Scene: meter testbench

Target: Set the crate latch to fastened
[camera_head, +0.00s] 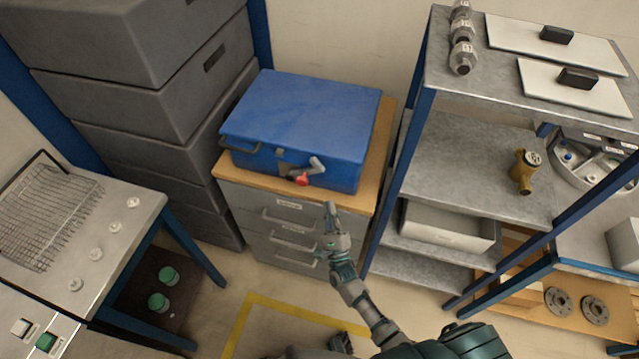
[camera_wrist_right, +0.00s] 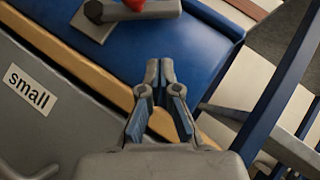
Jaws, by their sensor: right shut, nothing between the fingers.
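The blue crate (camera_head: 305,120) sits closed on a wood-topped drawer cabinet. Its latch (camera_head: 316,166) is a grey lever with a red knob (camera_head: 302,179) on the crate's front face, and the lever slants down to the left toward the knob. In the right wrist view the latch (camera_wrist_right: 150,10) shows at the top edge, partly cut off. My right gripper (camera_head: 331,207) is shut and empty, just in front of the cabinet's top edge, below and right of the latch and apart from it. The right wrist view shows its fingertips (camera_wrist_right: 160,65) together.
The drawer cabinet (camera_head: 262,222) with handles is below the crate. Stacked grey boxes (camera_head: 150,90) stand to the left. A metal shelf rack (camera_head: 470,160) with a blue post stands close on the right. Open floor lies in front of the cabinet.

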